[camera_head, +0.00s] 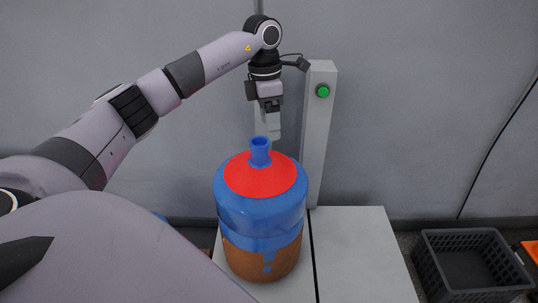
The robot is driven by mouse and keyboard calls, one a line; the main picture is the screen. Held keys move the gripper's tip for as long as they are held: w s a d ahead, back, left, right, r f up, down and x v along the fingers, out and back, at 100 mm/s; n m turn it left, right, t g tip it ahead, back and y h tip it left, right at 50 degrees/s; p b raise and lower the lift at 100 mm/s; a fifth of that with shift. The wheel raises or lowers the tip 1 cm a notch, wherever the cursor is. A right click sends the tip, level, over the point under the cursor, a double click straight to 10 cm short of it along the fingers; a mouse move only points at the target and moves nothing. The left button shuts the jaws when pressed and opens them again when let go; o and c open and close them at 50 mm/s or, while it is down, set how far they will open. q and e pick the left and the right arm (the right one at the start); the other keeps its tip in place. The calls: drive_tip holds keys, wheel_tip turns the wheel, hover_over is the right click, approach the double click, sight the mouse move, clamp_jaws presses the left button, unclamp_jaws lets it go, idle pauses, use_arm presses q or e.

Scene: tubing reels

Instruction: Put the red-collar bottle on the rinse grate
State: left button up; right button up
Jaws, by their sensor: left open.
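The red-collar bottle (262,216) is a large blue jug with a red top around a blue neck and a brown lower part. It stands upright on a white surface (358,252). My left gripper (272,128) points down just above the bottle's neck. It is open, with nothing seen in it, and appears apart from the neck. I cannot make out a rinse grate. My right gripper is not in view.
A grey post (318,140) with a green button (323,91) rises behind the bottle, close to my left gripper. A dark slatted crate (470,262) sits at the lower right, beside an orange item (532,250). The white surface right of the bottle is clear.

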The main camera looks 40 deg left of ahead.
use_arm(q)
drive_tip(key=d+f+m+h, duration=0.1)
drive_tip(key=d+f+h, duration=0.4)
drive_tip(key=d, duration=0.6)
drive_tip(key=s+d+f+n+t+h, duration=0.1)
drive_tip(key=s+d+n+t+h, duration=0.2)
drive_tip(key=d+n+h, duration=0.55)
drive_tip(key=s+d+f+n+t+h, duration=0.1)
drive_tip(key=s+d+n+t+h, duration=0.25)
drive_tip(key=d, duration=0.95)
drive_tip(key=s+a+f+n+t+y, duration=0.1)
drive_tip(key=a+f+n+t+y, duration=0.35)
drive_tip(key=n, duration=0.55)
drive_tip(key=s+a+f+n+t+y, duration=0.1)
drive_tip(key=a+f+n+t+y, duration=0.35)
drive_tip(key=n, duration=0.65)
drive_tip(key=s+a+f+n+g+y, duration=0.3)
drive_tip(key=s+f+n+g+y, duration=0.2)
drive_tip(key=s+f+n, duration=0.4)
drive_tip(key=s+f+y, duration=0.1)
drive_tip(key=s+f, duration=0.2)
drive_tip(key=f, duration=0.1)
drive_tip(key=shift+s+y, duration=0.3)
drive_tip(key=shift+s, duration=0.1)
drive_tip(key=shift+f, duration=0.1)
